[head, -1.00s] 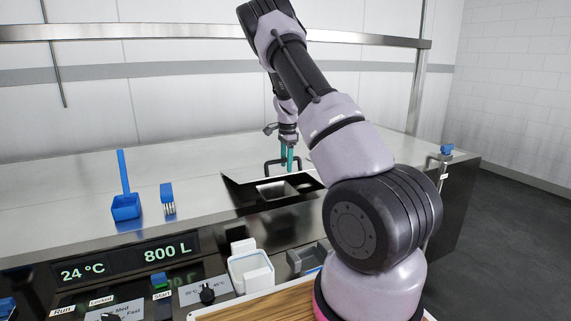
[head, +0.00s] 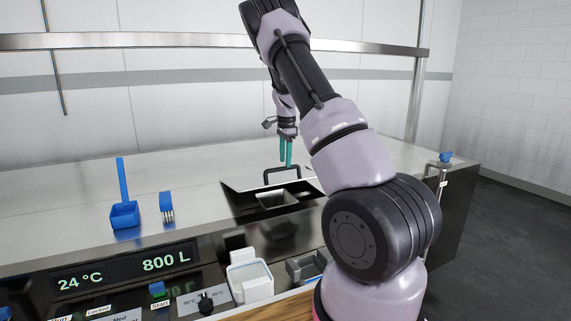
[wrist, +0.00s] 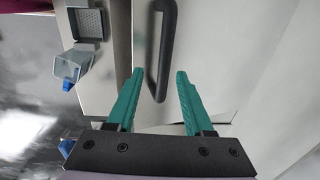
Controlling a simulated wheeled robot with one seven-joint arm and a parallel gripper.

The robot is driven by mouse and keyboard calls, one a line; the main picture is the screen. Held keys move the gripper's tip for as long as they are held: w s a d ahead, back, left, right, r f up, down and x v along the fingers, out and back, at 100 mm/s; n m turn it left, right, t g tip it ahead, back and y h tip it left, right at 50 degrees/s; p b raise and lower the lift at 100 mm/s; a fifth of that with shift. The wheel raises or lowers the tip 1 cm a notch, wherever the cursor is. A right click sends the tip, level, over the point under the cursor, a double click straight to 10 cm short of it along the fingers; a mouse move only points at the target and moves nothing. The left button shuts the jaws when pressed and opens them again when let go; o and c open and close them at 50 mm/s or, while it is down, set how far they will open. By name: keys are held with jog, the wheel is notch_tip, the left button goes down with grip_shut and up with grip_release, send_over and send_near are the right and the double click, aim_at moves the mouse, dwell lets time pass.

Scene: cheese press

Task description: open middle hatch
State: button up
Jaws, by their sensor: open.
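The middle hatch lid carries a black bar handle (head: 281,171), set behind a dark opening (head: 240,205) in the steel counter. A pale metal shape shows within the opening. In the wrist view the handle (wrist: 164,50) runs lengthwise on the light grey lid (wrist: 205,50). My gripper (head: 286,164) has teal fingers and points down just above the handle. It is open and empty. In the wrist view the handle lies beyond the fingertips (wrist: 160,72), in line with the gap between them; no contact is clear.
A white container (head: 252,281) stands at the front, beside a control panel (head: 125,265). A steel rail (head: 180,40) spans the back. The counter's left part is mostly clear.

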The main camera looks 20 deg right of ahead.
notch_tip(320, 180, up, 7)
jog(key=shift+w+r, duration=0.15)
jog(key=shift+w, duration=0.05)
dwell(0.6)
dwell(0.4)
